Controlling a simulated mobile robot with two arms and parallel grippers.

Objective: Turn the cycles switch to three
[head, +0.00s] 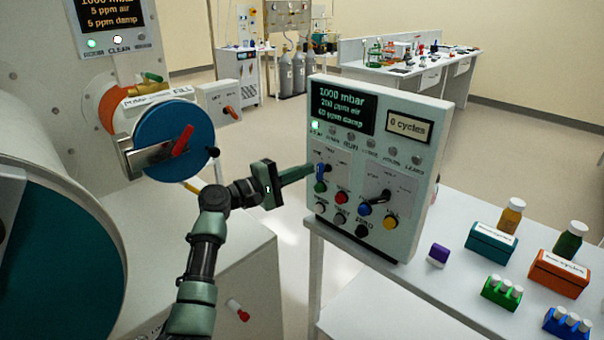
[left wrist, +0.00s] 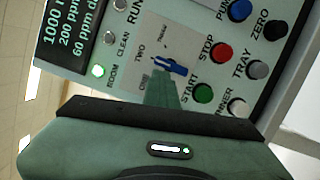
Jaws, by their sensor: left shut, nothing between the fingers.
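The control panel (head: 345,235) stands upright on the white bench. The switch with the blue knob (left wrist: 178,68) is on its left part, above the green START button (left wrist: 203,93); it also shows in the head view (head: 321,170). ONE and TWO are legible around it in the left wrist view; a third label is blurred. My left gripper (head: 309,170) is shut and empty. Its fingertips, also in the left wrist view (left wrist: 164,78), are at the knob and partly cover it. I cannot tell whether they touch or where the knob points. My right gripper is not in view.
A second switch (head: 374,203) is right of the blue-knobbed one, with several buttons below. The counter (head: 408,124) reads 0 cycles. Bottles, boxes and vial racks stand on the bench (head: 450,285) to the right. A glovebox port with a red handle (head: 182,140) is at left.

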